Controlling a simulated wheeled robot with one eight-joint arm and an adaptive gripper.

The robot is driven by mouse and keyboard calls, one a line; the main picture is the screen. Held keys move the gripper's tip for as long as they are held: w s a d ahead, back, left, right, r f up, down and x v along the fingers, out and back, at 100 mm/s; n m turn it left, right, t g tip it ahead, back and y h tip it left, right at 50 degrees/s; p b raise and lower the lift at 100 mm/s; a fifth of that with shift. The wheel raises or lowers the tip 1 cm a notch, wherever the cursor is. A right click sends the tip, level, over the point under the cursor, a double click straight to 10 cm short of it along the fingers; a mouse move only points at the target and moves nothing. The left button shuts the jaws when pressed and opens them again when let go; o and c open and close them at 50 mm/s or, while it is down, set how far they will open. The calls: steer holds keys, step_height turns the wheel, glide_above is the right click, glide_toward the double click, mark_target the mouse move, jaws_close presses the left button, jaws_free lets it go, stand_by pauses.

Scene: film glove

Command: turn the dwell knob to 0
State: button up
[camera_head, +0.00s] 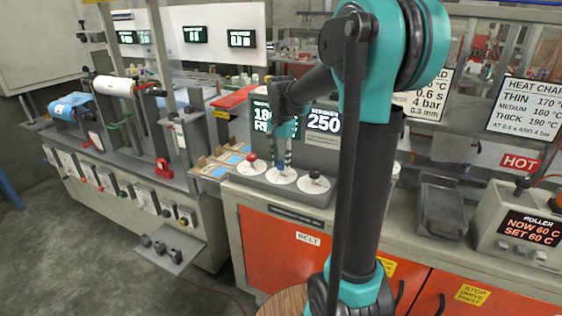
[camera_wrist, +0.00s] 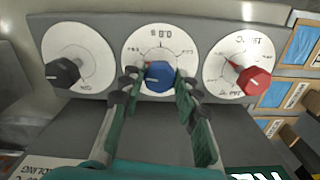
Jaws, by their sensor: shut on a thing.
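A blue knob (camera_wrist: 159,78) sits in the middle of three white dials. My gripper (camera_wrist: 160,84) has one finger on each side of it and is shut on it. A small red mark shows at the knob's upper left edge; the pointer's exact reading is partly hidden. In the head view the same blue knob (camera_head: 281,166) shows under my gripper (camera_head: 283,160), which points down at the panel.
A black knob (camera_wrist: 62,72) on its dial stands to the left in the wrist view, and a red knob (camera_wrist: 253,80) to the right. Displays (camera_head: 323,120) stand behind the panel. Cardboard boxes (camera_head: 222,158) lie beside the red knob's side.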

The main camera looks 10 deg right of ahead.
steer(key=n, duration=0.4)
steer(key=shift+n, duration=0.3)
steer(key=n, duration=1.1)
steer(key=shift+d, duration=0.1)
steer(key=n, duration=0.4)
steer(key=shift+n, duration=0.3)
steer(key=o, duration=1.2)
steer(key=shift+c, duration=0.2)
